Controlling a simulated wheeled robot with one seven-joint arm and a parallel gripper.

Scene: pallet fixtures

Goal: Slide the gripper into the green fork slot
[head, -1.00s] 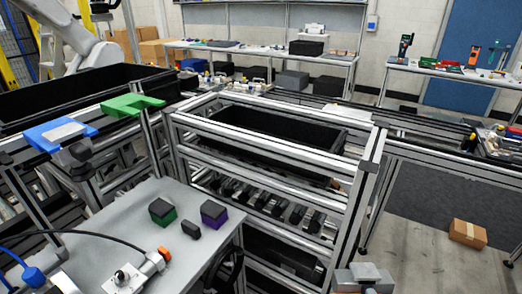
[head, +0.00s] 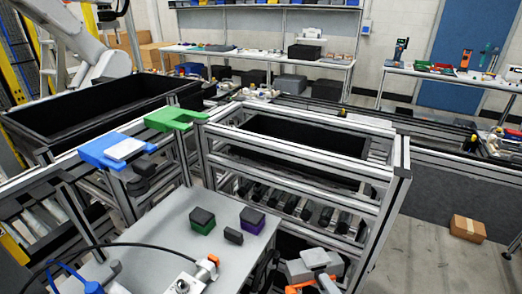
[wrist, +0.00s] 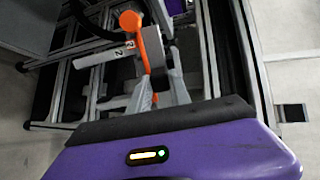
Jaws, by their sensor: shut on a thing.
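The green fork (head: 170,119) is a flat bracket on a post at the left of the head view. I see nothing in its slot. A purple body with a lit indicator (wrist: 165,150) fills the wrist view's bottom.
A grey plate (head: 170,230) holds green-and-black (head: 202,221) and purple-and-black (head: 252,220) blocks, a small black block and a cabled connector. A metal frame (head: 300,160) with rollers stands behind my gripper. A large black bin (head: 100,110) is behind the forks.

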